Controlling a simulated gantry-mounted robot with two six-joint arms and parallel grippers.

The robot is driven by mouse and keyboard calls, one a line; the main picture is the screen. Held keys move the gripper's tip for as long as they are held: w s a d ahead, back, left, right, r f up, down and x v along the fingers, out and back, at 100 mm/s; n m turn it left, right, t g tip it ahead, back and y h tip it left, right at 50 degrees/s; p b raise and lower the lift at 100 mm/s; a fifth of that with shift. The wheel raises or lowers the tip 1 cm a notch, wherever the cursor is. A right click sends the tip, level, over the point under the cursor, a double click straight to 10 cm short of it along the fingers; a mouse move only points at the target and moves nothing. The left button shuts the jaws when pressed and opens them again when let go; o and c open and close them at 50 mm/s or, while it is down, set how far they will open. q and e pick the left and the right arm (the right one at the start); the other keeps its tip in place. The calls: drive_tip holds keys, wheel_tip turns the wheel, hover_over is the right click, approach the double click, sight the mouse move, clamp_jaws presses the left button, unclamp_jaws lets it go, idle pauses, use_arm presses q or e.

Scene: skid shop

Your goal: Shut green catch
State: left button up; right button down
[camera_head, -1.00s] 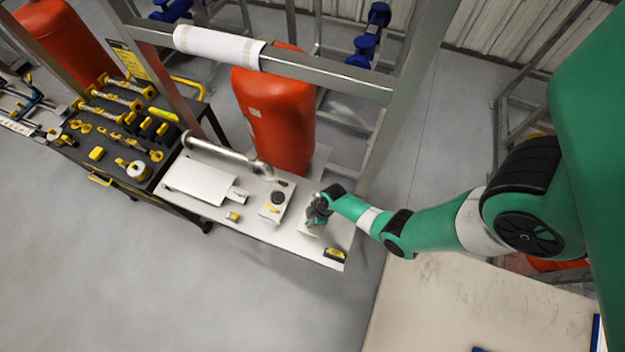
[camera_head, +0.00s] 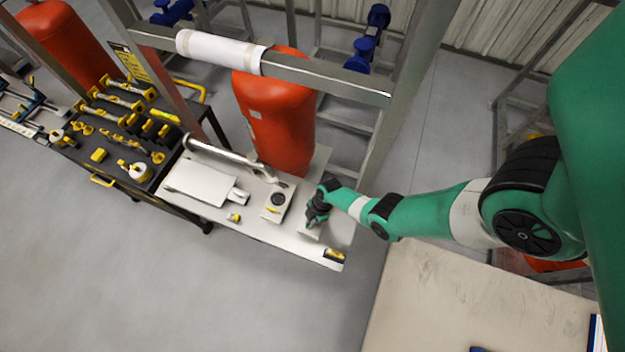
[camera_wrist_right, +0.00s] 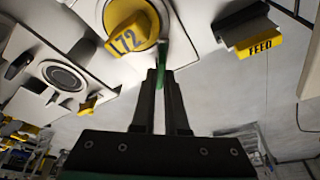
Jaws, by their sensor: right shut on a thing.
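The green catch (camera_wrist_right: 162,62) is a thin green strip beside a round yellow part marked 172 (camera_wrist_right: 128,24), at the top of the right wrist view. My right gripper (camera_wrist_right: 160,82) is shut on the green catch, with its dark fingertips close together around it. In the head view, my right gripper (camera_head: 313,219) is low over the right part of a white bench panel (camera_head: 275,237); it hides the catch there. My left gripper is not in view.
A yellow and black FEED block (camera_wrist_right: 258,46) is right of the fingers in the wrist view. A grey metal frame (camera_head: 330,78) and a red cylinder (camera_head: 275,120) stand behind the panel. A dark tool cart (camera_head: 125,150) is at left.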

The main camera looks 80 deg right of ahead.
drive_tip(key=shift+n, duration=1.1)
drive_tip(key=shift+n+g+y, duration=0.3)
drive_tip(key=shift+n+g, duration=0.1)
drive_tip(key=shift+n, duration=0.3)
drive_tip(key=n, duration=0.2)
drive_tip(key=shift+f+n+g+b, duration=0.1)
drive_tip(key=shift+n+g+b, duration=0.2)
drive_tip(key=shift+n+g, duration=0.1)
drive_tip(key=shift+n, duration=0.3)
drive_tip(key=shift+n, duration=0.3)
drive_tip(key=c, duration=0.9)
unclamp_jaws()
drive_tip(key=shift+c, duration=0.2)
